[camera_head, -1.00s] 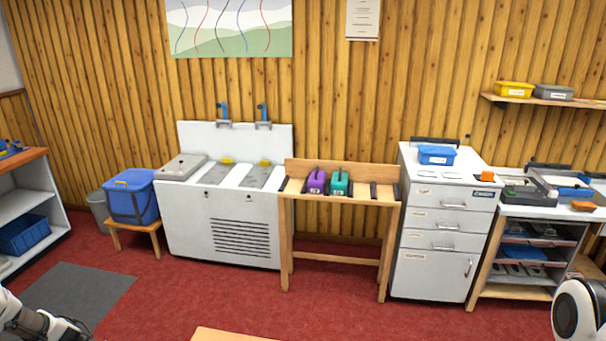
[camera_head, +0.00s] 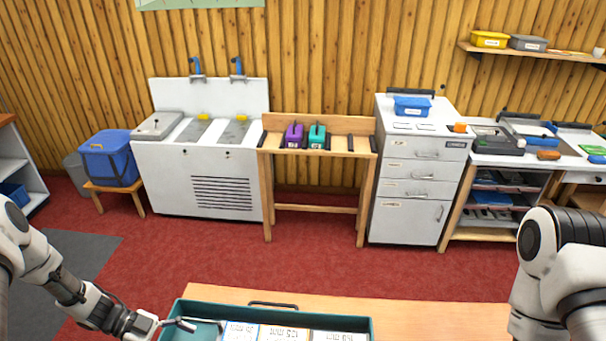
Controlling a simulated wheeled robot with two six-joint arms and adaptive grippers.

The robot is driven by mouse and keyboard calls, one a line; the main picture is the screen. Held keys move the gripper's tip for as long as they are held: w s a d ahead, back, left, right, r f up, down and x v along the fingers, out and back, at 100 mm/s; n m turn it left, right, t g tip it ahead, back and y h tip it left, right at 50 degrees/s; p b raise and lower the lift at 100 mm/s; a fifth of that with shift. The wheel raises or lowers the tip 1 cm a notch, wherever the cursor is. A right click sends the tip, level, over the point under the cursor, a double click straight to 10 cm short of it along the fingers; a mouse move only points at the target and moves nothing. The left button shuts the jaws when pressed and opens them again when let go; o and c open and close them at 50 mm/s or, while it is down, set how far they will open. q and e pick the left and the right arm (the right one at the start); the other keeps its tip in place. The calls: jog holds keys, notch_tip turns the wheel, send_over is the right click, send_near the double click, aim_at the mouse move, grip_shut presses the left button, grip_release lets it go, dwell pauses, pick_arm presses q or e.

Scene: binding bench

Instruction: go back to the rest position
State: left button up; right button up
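My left arm comes in from the left, and its gripper (camera_head: 188,325) is at the bottom, over the left end of a teal tray (camera_head: 362,324). The fingers are small and overlap the tray's end, so I cannot tell whether they are open or touch it. My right arm (camera_head: 560,262) shows at the right edge as white and black links; its gripper is out of view. The tray holds several labelled white, blue and orange items (camera_head: 283,334), cut off by the bottom edge.
The tray stands on a wooden table (camera_head: 440,318) in front of me. Red floor (camera_head: 320,262) lies clear beyond it. Along the wall are a white sink unit (camera_head: 160,170), a wooden stand (camera_head: 345,125), a drawer cabinet (camera_head: 395,225) and a blue bin (camera_head: 108,160).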

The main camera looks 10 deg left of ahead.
pick_arm(q)
jog(key=shift+w+r, duration=0.1)
jog(key=shift+r, duration=0.3)
